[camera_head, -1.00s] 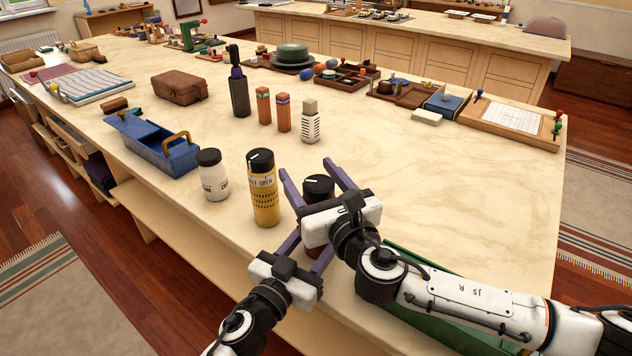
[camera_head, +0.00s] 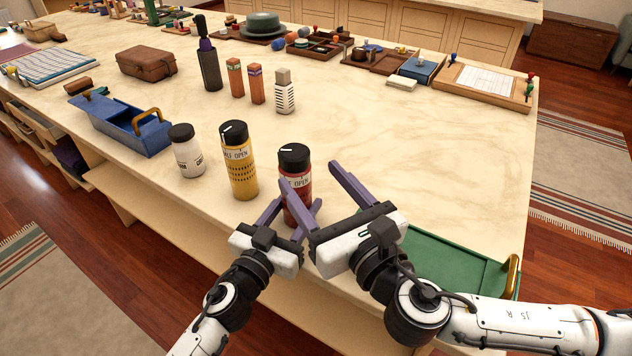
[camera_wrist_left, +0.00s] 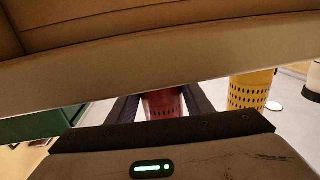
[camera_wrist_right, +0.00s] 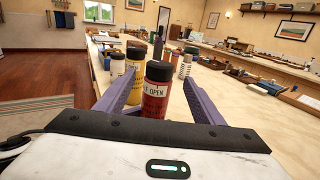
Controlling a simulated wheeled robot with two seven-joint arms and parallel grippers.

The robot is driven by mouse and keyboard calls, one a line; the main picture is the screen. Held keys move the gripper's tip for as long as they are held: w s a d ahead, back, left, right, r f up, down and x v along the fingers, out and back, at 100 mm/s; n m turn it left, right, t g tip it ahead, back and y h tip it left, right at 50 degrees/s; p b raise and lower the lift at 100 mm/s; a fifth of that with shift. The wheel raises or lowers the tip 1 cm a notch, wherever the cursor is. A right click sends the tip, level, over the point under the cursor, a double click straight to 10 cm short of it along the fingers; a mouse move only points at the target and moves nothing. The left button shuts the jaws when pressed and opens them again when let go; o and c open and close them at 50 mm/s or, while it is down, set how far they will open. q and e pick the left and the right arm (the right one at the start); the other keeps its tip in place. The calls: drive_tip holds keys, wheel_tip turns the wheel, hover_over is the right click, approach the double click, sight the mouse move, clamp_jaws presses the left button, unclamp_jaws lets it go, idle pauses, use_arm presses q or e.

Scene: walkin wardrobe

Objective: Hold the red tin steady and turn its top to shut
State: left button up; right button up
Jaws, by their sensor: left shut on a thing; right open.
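The red tin (camera_head: 299,178) stands upright near the table's front edge. Its black top (camera_head: 294,156) carries a short white mark, and its label partly reads "OPEN". My left gripper (camera_head: 294,210) is shut on the tin's lower body; the left wrist view shows the red body (camera_wrist_left: 164,103) between its fingers. My right gripper (camera_head: 327,198) is open to the right of the tin, touching nothing that I can see. In the right wrist view the tin (camera_wrist_right: 156,97) stands upright beyond and between the spread fingers (camera_wrist_right: 163,105).
A yellow tin (camera_head: 239,170) with a black top stands close left of the red one, with a white jar (camera_head: 187,155) beyond it. A green tray (camera_head: 455,262) lies at the right front. The tabletop behind the right gripper is clear.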

use_arm(q)
drive_tip(key=o, duration=1.3)
